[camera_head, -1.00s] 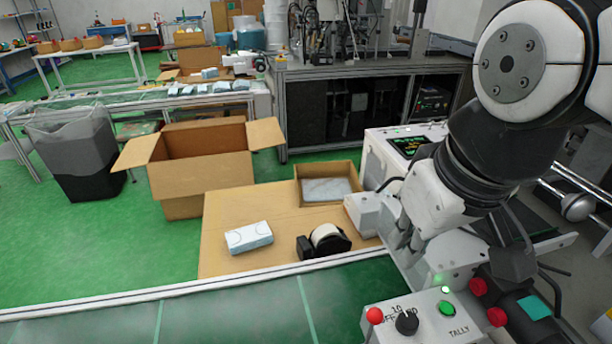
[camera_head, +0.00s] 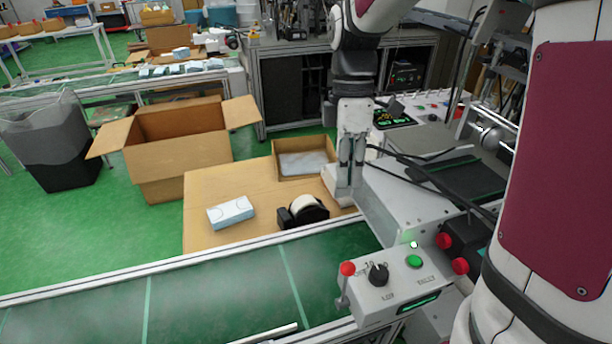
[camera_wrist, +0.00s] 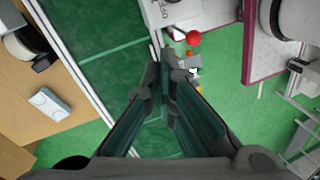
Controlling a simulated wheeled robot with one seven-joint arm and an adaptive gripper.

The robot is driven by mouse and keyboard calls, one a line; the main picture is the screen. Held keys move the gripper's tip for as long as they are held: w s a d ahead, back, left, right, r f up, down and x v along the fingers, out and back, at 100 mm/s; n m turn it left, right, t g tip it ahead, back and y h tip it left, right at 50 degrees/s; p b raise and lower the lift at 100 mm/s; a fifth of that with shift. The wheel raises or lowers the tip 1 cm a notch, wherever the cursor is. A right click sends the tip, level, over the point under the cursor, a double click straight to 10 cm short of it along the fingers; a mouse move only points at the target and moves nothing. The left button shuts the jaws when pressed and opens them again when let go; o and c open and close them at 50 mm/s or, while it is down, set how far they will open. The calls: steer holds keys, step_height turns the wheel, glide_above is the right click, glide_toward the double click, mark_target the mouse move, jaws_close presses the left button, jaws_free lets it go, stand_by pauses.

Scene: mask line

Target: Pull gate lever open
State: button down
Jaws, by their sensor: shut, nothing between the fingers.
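The lever with a red ball knob (camera_head: 347,269) stands at the left end of the white control box (camera_head: 395,293), beside the belt edge. Its stem runs down the box's side. The red knob also shows in the wrist view (camera_wrist: 193,38), ahead and right of the fingertips. My gripper (camera_head: 351,161) is shut and empty, pointing down beyond the control box in the head view. It is apart from the lever. In the wrist view my gripper (camera_wrist: 166,68) has its fingers together over the belt's edge.
A black selector knob (camera_head: 378,275), a green button (camera_head: 414,262) and red buttons (camera_head: 444,240) are close to the lever. The green belt (camera_head: 215,272) runs along the front. A cardboard-topped table (camera_head: 205,185) with a blue-white pack (camera_head: 231,213) and tape dispenser (camera_head: 303,211) lies behind.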

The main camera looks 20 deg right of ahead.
steer(key=shift+w+d+f+n+g, duration=0.15)
steer(key=shift+w+f+n, duration=0.1)
steer(key=shift+f+n, duration=0.2)
steer(key=shift+w+d+f+n+g, duration=0.15)
steer(key=shift+w+f+n, duration=0.15)
steer(key=shift+f, duration=0.2)
steer(key=shift+a, duration=0.1)
steer(key=s+a+f+p, duration=0.1)
steer(key=s+f, duration=0.6)
steer(key=f, duration=0.3)
steer(key=shift+a+f, duration=0.15)
steer(key=shift+a, duration=0.05)
